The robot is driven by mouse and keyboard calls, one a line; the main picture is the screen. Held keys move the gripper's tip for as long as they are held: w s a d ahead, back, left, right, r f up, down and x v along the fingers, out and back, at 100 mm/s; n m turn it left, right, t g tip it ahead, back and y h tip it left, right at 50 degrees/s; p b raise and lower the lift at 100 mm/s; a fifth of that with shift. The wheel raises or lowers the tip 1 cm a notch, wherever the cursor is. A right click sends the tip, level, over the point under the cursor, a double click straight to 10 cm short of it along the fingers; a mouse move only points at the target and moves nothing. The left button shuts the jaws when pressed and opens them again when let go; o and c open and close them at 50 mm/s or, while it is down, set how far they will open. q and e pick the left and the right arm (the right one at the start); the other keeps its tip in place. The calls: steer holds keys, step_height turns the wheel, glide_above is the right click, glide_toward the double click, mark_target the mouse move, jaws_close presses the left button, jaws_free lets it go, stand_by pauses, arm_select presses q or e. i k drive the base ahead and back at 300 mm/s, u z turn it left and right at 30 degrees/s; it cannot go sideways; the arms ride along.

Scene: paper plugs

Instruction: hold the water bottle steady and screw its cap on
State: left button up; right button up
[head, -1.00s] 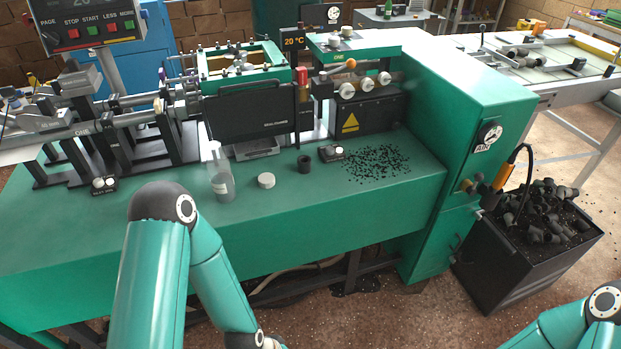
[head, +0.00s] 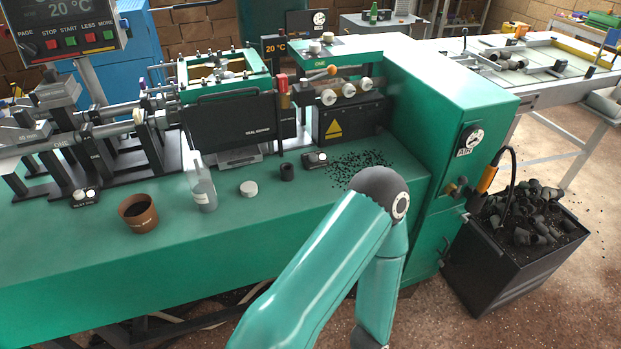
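The water bottle (head: 204,190) is clear and stands upright on the green bench top, left of the middle in the head view. A small white round piece (head: 249,188), which looks like its cap, lies on the bench just right of the bottle and apart from it. Neither gripper is in view. One of my arms comes up from the bottom edge and bends at the elbow right of the bottle. Its far end runs out of the picture at the bottom.
A brown cup (head: 138,214) stands left of the bottle. A black plug (head: 287,172), a small button box (head: 314,160) and scattered black bits (head: 358,168) lie to the right. Machinery lines the back. A black bin (head: 510,250) stands on the floor at right.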

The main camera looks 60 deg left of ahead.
mark_target(198, 175)
steer(key=u, duration=0.85)
steer(key=i, duration=0.15)
steer(key=z, duration=1.55)
steer(key=k, duration=1.6)
steer(key=u, duration=1.3)
steer(key=i, duration=0.95)
steer(key=u, duration=0.05)
